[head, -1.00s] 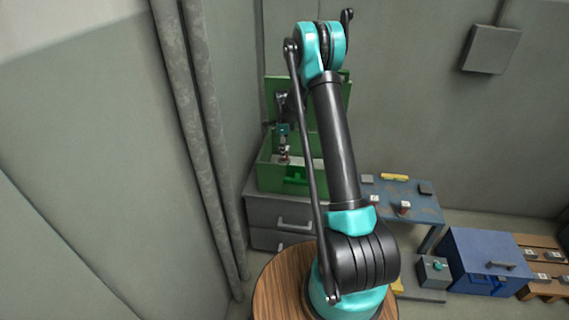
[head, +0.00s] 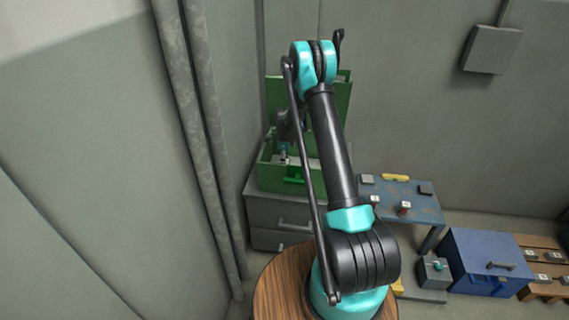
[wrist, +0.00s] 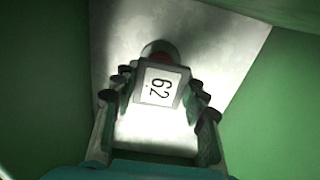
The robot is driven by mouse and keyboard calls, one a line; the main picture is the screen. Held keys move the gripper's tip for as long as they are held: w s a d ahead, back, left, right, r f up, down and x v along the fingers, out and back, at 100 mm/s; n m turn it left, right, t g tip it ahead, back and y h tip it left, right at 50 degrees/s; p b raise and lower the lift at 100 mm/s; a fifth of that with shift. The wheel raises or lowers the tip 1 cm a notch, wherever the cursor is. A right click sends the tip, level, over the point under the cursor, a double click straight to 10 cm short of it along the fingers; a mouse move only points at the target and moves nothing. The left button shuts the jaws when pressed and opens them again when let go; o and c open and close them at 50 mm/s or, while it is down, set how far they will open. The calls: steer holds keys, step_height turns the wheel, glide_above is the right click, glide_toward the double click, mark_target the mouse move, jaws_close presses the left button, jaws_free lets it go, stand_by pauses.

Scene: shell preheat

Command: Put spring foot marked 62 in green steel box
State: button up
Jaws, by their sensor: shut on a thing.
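The spring foot marked 62 (wrist: 160,86) shows in the wrist view, with its number plate facing the camera. My gripper (wrist: 161,92) is shut on it, one finger on each side. The green steel box (head: 268,177) stands open with its lid raised at the back. The wrist view shows green walls (wrist: 45,85) around a pale bottom (wrist: 225,55), so my gripper is inside the box. In the head view my gripper (head: 284,156) is low in the box, partly hidden by the front wall. I cannot tell whether the foot touches the bottom.
The box stands on a grey drawer cabinet (head: 265,212). To the right are a blue worn table (head: 420,212) with small parts, a blue chest (head: 485,255) and a wooden pallet (head: 545,283). Pipes (head: 200,130) run up the wall at left.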

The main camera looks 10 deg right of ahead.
steer(key=o, duration=1.4)
steer(key=shift+f, duration=0.1)
steer(key=shift+o, duration=0.2)
step_height(320, 180, up, 12)
steer(key=s+d+r+n+t, duration=0.1)
steer(key=s+r+n, duration=0.4)
steer(key=s+r, duration=0.25)
steer(key=s+d+r+n+t, duration=0.1)
steer(key=s+n, duration=0.7)
steer(key=s, duration=0.9)
steer(key=s+d+r+n+t, duration=0.1)
steer(key=s+n, duration=0.7)
steer(key=s, duration=0.8)
steer(key=shift+s+d+n+t, duration=0.3)
steer(key=shift+s+d+t, duration=0.05)
steer(key=shift+d+t, duration=0.25)
